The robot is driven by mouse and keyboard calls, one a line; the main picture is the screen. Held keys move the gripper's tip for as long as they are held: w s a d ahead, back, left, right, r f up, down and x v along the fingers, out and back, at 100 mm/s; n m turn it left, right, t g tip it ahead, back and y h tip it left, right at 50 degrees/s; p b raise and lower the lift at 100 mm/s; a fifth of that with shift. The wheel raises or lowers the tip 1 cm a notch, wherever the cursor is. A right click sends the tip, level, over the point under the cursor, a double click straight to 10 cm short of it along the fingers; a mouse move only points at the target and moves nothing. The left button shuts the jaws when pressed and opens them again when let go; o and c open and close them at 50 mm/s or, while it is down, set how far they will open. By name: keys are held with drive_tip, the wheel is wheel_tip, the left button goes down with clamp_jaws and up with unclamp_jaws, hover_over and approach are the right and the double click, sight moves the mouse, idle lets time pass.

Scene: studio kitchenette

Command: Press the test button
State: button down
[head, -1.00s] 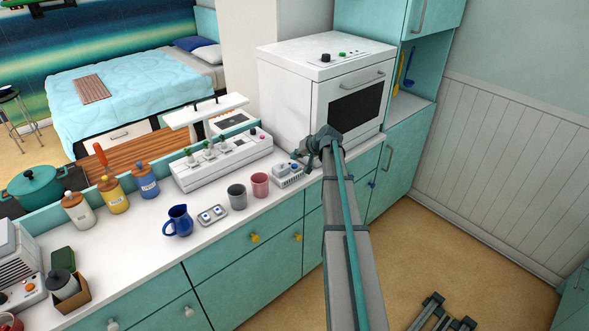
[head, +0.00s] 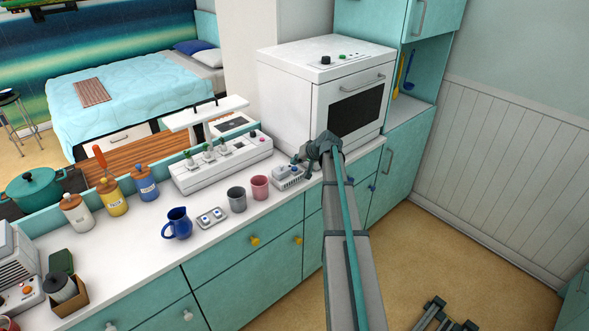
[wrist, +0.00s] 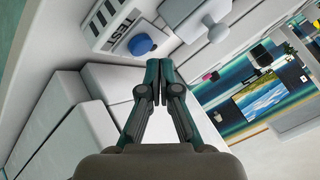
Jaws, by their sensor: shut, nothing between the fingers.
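In the wrist view, a blue round button (wrist: 140,45) sits on a pale device beside a striped panel lettered TEST (wrist: 108,30). My gripper (wrist: 158,64) is shut and empty, its fingertips appearing just below and right of the blue button. I cannot tell whether they touch it. In the head view, a small light-grey device with a ribbed front (head: 288,178) stands on the counter left of the oven. My gripper (head: 297,160) hangs at its upper right edge and hides part of it.
A white oven (head: 340,90) stands close behind my gripper.

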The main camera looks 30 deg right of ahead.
sight(296, 169)
drive_tip(key=shift+f, duration=0.1)
idle(0.6)
drive_tip(key=shift+f+b, duration=0.35)
drive_tip(key=shift+b, duration=0.15)
drive_tip(key=shift+f+b, duration=0.4)
idle(0.5)
drive_tip(key=shift+r, duration=0.1)
idle(0.3)
drive_tip(key=shift+r, duration=0.75)
drive_tip(key=shift+r+p, duration=1)
drive_tip(key=shift+r, duration=1.55)
